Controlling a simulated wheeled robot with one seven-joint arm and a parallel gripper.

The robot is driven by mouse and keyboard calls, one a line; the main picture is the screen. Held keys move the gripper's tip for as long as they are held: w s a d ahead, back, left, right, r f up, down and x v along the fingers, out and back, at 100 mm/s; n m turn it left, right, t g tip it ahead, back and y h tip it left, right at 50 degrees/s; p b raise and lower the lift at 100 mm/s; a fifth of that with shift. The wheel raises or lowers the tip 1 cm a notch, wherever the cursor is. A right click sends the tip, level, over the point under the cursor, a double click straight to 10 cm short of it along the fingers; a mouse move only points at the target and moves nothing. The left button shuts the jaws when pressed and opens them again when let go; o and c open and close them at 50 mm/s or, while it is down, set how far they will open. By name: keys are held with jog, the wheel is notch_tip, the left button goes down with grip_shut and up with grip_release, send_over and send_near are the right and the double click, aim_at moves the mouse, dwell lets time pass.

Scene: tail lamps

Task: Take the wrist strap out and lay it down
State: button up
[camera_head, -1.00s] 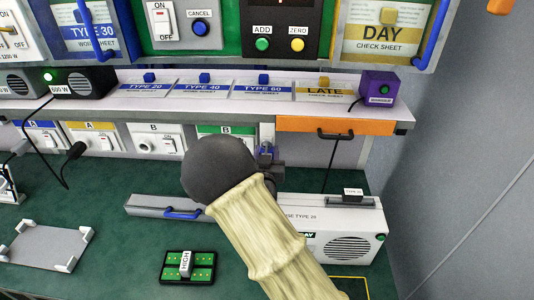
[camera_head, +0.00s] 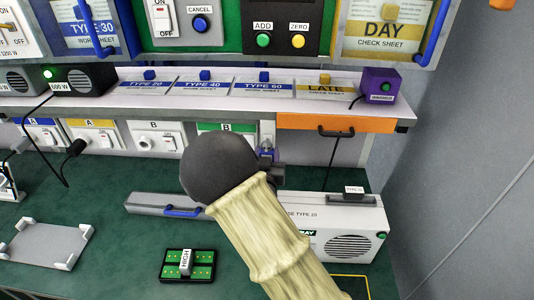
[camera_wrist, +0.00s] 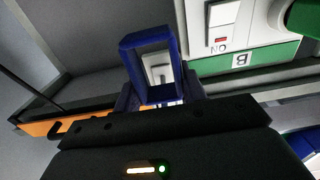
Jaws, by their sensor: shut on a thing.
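My gripper (camera_head: 272,172) is mostly hidden behind my own arm in the head view, below the shelf edge and left of the orange drawer. In the wrist view, my gripper (camera_wrist: 158,100) is shut on a dark blue rectangular loop, which I take to be the wrist strap (camera_wrist: 148,42). The loop stands out beyond the black gripper body, and its middle is open. In the head view, a small blue-purple part of the strap (camera_head: 265,146) shows at the gripper, in front of a grey upright piece. I cannot tell whether they touch.
The orange drawer (camera_head: 335,124) with a black handle hangs under the shelf (camera_head: 240,107). A white speaker case (camera_head: 345,225), a grey bar with a blue handle (camera_head: 160,204), a green board (camera_head: 188,266) and a grey tray (camera_head: 45,245) lie on the green bench (camera_head: 110,240).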

jog(key=shift+s, duration=0.65)
jog(key=s+b, duration=0.1)
jog(key=s, duration=0.3)
jog(key=shift+s+a, duration=0.1)
jog(key=shift+s, duration=0.2)
dwell(0.4)
dwell(0.4)
